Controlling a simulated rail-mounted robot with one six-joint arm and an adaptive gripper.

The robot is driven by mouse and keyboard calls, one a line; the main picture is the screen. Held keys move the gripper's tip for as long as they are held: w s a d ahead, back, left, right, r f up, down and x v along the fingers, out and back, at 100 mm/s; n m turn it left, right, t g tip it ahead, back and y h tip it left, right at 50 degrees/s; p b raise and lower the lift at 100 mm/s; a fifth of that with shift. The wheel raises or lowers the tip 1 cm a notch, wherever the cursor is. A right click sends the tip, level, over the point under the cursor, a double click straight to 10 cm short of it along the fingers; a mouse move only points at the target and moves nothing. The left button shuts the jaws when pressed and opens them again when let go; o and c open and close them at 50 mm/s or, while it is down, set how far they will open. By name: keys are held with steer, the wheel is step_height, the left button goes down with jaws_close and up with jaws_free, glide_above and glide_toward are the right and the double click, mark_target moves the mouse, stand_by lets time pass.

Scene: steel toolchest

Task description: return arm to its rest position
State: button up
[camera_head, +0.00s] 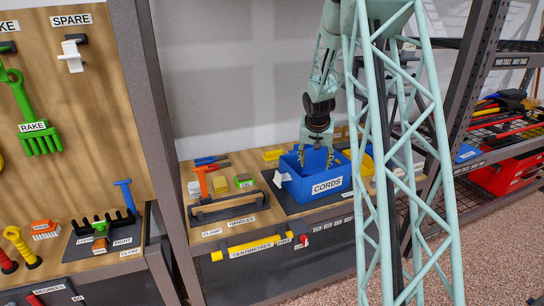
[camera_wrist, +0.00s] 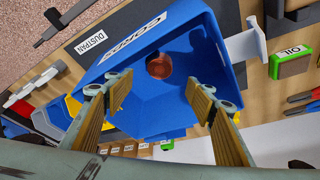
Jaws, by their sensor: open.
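My gripper (camera_head: 316,156) is at the end of my arm, pointing down at the blue bin labelled CORDS (camera_head: 326,187). Its fingertips are at or just inside the bin's opening; the exact depth is hard to tell. In the wrist view my gripper (camera_wrist: 160,96) is open, its two fingers apart with nothing between them. The blue bin (camera_wrist: 140,108) lies beneath them, and a round copper-brown thing (camera_wrist: 159,66) is inside it. My green lattice column hides part of the worktop to the bin's right.
A white piece (camera_head: 282,179) is at the bin's left side. Left of it are a black handle (camera_head: 228,206), an orange-red tool (camera_head: 202,180) and small boxes. A yellow bin (camera_head: 366,163) is close on the right. A dark upright post (camera_head: 160,130) stands left; a shelf rack (camera_head: 480,100) is right.

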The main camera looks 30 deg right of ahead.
steer(key=s+a+r+n, duration=0.1)
steer(key=s+a+r, duration=0.5)
steer(key=a+r, duration=0.3)
steer(key=s+a+r+n+y, duration=0.1)
steer(key=s+a+r+n, duration=0.1)
steer(key=s+a+r, duration=0.55)
steer(key=s+a+r+n, duration=0.1)
steer(key=s+a+r, duration=0.4)
steer(key=a+r, duration=0.5)
steer(key=s+a+r+n, duration=0.1)
steer(key=s+a, duration=0.5)
steer(key=s, duration=0.4)
steer(key=s+a+r+n+y, duration=0.1)
steer(key=s+a+n, duration=0.1)
steer(key=s+a, duration=0.5)
steer(key=s+a+r+n+y, duration=0.1)
steer(key=s+a, duration=0.5)
steer(key=s, duration=0.8)
steer(key=shift+a+r+n+t+p, duration=0.2)
steer(key=shift+a+n+t+p, duration=0.1)
steer(key=shift+n, duration=0.1)
steer(key=shift+d, duration=0.1)
stand_by(1.0)
